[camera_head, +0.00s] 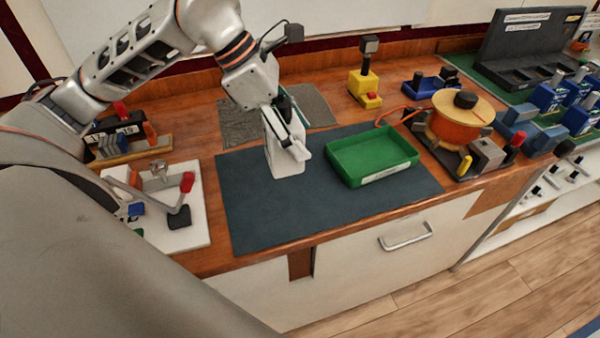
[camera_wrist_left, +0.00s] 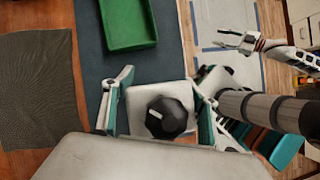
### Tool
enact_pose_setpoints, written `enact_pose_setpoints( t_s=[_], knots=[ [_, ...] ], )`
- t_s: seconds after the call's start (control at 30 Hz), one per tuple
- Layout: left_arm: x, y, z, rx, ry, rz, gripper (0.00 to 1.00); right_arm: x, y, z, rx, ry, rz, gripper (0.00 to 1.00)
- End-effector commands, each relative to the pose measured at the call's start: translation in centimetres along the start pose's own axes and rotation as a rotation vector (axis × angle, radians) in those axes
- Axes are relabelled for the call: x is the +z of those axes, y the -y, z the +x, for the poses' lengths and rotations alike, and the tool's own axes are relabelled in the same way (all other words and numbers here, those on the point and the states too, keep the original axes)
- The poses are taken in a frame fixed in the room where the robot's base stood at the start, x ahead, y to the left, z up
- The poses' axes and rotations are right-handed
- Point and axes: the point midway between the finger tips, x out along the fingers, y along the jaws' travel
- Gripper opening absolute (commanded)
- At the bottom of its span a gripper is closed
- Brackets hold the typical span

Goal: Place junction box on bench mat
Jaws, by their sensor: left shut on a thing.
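The junction box is a pale box (camera_head: 285,158) with a black knob (camera_wrist_left: 166,117) on its top, seen from above in the left wrist view. My left gripper (camera_head: 287,130) is shut on it, with a finger at each side. The box is upright over the dark blue bench mat (camera_head: 260,215), left of the green tray. I cannot tell whether its base touches the mat. My right gripper (camera_wrist_left: 232,41) shows in the left wrist view, apparently open and empty, away from the bench mat.
A green tray (camera_head: 372,157) stands on the mat's right part. A grey textured mat (camera_head: 240,127) lies behind. A white board with a red-handled lever (camera_head: 187,182) is at left. The mat's front is clear.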

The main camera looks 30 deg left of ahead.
Motion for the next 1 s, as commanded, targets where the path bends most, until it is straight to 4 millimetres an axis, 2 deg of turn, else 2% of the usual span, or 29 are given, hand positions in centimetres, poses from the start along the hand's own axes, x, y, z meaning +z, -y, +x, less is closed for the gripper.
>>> enact_pose_setpoints(
  t_s=[0.1, 0.3, 0.53, 0.8, 1.0],
  knots=[
    [-1.4, 0.1, 2.2, -0.003, -0.001, -0.001, 0.17, 0.1, 0.0, 0.2, 0.000, -0.001, 0.000, 0.40],
    [-2.9, 0.0, 5.0, -0.002, 0.001, 0.000, 0.17, 0.0, -0.1, 0.3, 0.001, -0.006, 0.000, 0.40],
    [-3.6, -0.1, 6.3, 0.000, 0.001, 0.000, 0.17, -0.1, -0.1, 0.3, 0.002, -0.009, 0.000, 0.40],
    [-5.2, -0.1, 9.1, 0.000, 0.001, 0.000, 0.17, 0.0, -0.1, 0.4, 0.002, -0.008, 0.000, 0.40],
    [-5.2, -0.2, 9.2, 0.002, 0.002, 0.002, 0.17, 0.1, -0.1, 0.4, 0.002, -0.006, 0.000, 0.40]
  ],
)
